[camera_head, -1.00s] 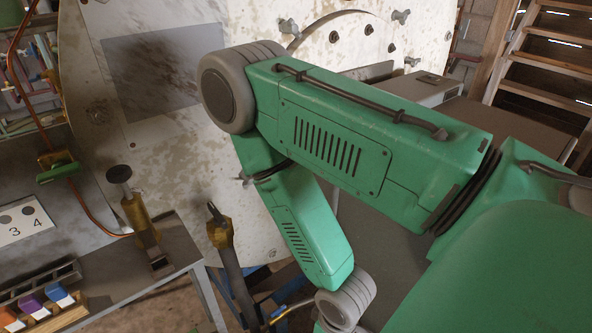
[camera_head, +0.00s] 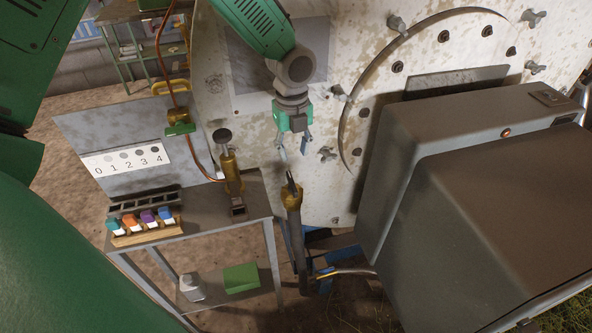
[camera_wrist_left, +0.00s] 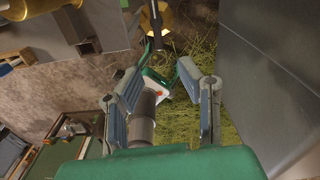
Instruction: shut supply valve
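The valve on the upright grey pipe has a brass body (camera_head: 292,196) with a dark lever that points up; this may be the supply valve. A second valve, with a green handle (camera_head: 180,129), sits on the copper pipe further left. My left gripper (camera_head: 294,146) hangs from above, fingers apart and empty, above the brass valve and clear of it. In the left wrist view, the fingers (camera_wrist_left: 163,85) are spread, and the brass body with its dark lever (camera_wrist_left: 158,20) shows beyond them at the top. My right gripper is not in view.
The large pale round plate (camera_head: 340,185) stands behind the gripper. A grey box (camera_head: 440,140) closes off the right. A table (camera_head: 245,205) at left bears a brass pump-like fitting (camera_head: 231,172) and a rack of coloured bottles (camera_head: 145,232). A green box (camera_head: 241,278) sits on its lower shelf.

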